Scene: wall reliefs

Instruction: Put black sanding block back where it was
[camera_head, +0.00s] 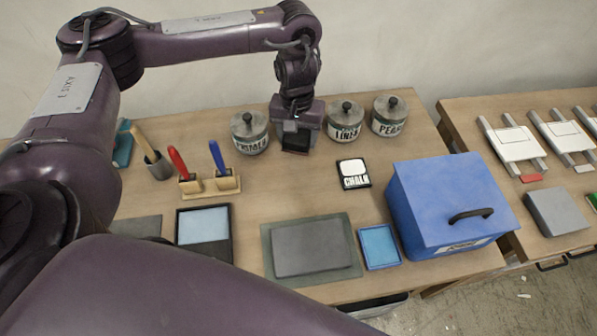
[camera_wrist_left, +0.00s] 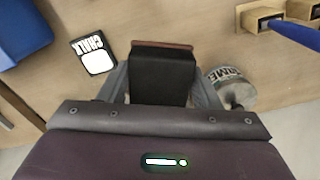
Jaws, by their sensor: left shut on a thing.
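My left gripper (camera_head: 296,128) is at the back of the table, between the PRIMER jar (camera_head: 249,133) and the LINEN jar (camera_head: 345,120). It points down and is shut on the black sanding block (camera_head: 295,142). In the left wrist view the block (camera_wrist_left: 160,78) sits between the two fingers, with a thin reddish-brown edge along its far end. Whether the block touches the table is hard to tell. My right gripper is not in view.
A blue box (camera_head: 448,205) stands at the right. Red and blue handled tools stand in a wooden holder (camera_head: 209,188). A grey slab (camera_head: 311,247) on a mat lies in front. Bare table lies between the gripper and the slab.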

